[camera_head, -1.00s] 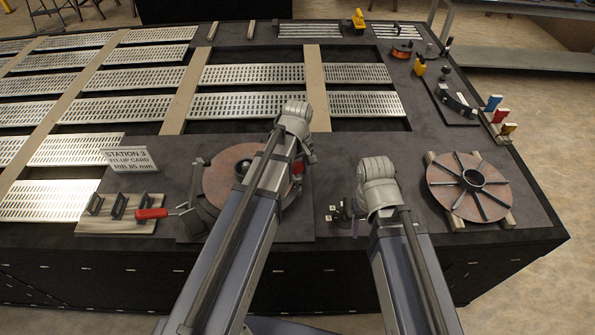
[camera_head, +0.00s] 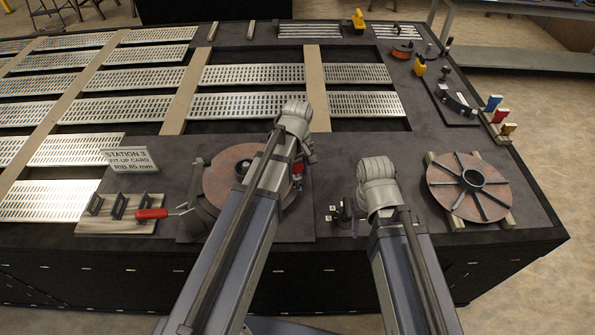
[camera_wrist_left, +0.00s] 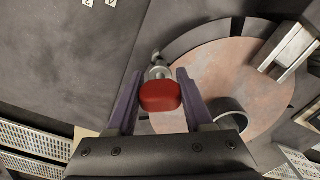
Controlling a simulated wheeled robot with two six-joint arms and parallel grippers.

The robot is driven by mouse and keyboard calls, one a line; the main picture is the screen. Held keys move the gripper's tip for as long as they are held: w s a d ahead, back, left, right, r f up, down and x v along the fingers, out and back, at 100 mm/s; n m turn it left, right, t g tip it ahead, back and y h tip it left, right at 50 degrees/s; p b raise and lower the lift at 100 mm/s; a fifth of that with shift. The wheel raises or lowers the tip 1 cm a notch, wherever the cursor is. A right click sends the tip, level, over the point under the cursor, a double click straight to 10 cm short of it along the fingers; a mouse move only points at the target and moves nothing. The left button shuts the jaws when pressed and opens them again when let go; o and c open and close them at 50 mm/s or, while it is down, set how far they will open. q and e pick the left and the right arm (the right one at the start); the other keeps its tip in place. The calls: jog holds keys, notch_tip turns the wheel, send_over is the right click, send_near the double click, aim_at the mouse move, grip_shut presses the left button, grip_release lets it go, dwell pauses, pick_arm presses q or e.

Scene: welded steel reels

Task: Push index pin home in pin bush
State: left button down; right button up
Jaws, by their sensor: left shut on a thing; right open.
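The red knob (camera_wrist_left: 160,96) of the index pin sits between the two fingers of my left gripper (camera_wrist_left: 155,90) in the left wrist view. The gripper is shut on it, beside the rusty reel disc (camera_wrist_left: 205,85). A bright metal round part (camera_wrist_left: 158,72) shows just past the knob; I cannot tell how much is pin and how much bush. In the head view a bit of the red knob (camera_head: 298,168) shows by my left arm, at the right side of the disc (camera_head: 222,172). My right gripper (camera_head: 345,214) is open and low over the table front, mostly hidden by its wrist.
A red-handled toggle clamp (camera_head: 152,213) stands left of the disc, near the station card (camera_head: 131,160). A second reel disc with radial ribs (camera_head: 490,205) lies on wood strips at the right. The dark table between my right wrist and the slatted panels is clear.

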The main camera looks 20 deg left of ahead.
aim_at(298, 164)
pick_arm(q)
jog(key=shift+f+b, duration=1.9)
jog(key=shift+c, duration=1)
grip_release()
jog(key=shift+r, duration=0.2)
notch_tip(298, 164, up, 8)
jog(key=p, duration=0.8)
jog(key=shift+f, duration=0.2)
jog(key=shift+f, duration=0.1)
